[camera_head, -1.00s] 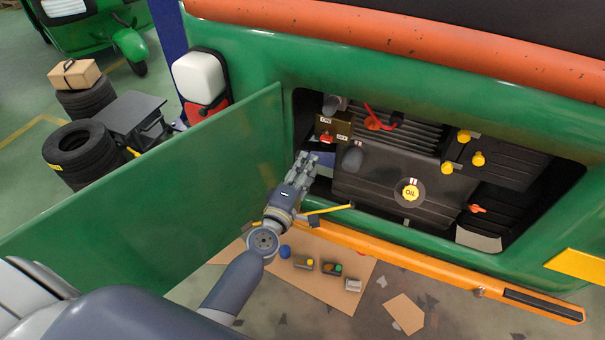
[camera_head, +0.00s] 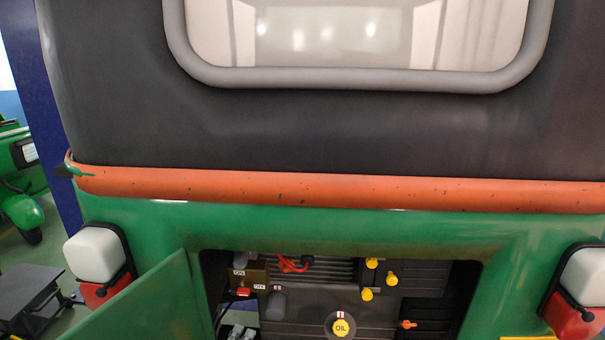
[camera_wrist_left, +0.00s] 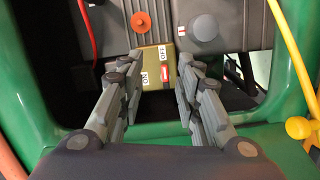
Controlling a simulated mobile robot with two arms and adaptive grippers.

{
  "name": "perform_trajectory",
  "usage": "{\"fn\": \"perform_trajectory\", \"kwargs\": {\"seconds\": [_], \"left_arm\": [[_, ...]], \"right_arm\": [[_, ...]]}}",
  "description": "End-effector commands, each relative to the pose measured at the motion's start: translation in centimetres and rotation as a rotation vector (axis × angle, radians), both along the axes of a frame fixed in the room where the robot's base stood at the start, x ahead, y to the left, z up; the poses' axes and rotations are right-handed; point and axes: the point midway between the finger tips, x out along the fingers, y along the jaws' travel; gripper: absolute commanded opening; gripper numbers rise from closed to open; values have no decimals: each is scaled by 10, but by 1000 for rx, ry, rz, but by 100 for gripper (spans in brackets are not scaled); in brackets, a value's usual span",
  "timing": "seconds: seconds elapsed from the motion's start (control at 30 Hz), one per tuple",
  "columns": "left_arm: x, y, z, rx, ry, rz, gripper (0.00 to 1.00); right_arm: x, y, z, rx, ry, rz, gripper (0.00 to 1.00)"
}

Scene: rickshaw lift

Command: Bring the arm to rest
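My left gripper (camera_wrist_left: 157,66) is open and empty in the left wrist view. Its two fingers stand apart, and a brown switch box (camera_wrist_left: 153,72) with ON and OFF labels shows in the gap beyond them. In the head view the box (camera_head: 258,276) sits at the upper left of the engine bay, with a small red switch (camera_head: 243,292) on it. My right gripper is in neither view.
The green rickshaw's open hatch door (camera_head: 150,305) stands left of the bay. The engine (camera_head: 330,300) carries a yellow oil cap (camera_head: 341,327) and several yellow knobs. A yellow rod (camera_wrist_left: 290,60) is at the right in the wrist view. An orange bumper (camera_head: 340,193) runs above.

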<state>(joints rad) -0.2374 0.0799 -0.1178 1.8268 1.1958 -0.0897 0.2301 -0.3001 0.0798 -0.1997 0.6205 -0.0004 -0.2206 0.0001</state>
Motion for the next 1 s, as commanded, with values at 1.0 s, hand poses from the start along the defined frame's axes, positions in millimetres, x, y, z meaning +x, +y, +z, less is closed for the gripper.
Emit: {"fn": "perform_trajectory", "kwargs": {"seconds": [1.0], "left_arm": [[-272,47,-100,1365,806,-830,32]], "right_arm": [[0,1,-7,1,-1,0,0]]}}
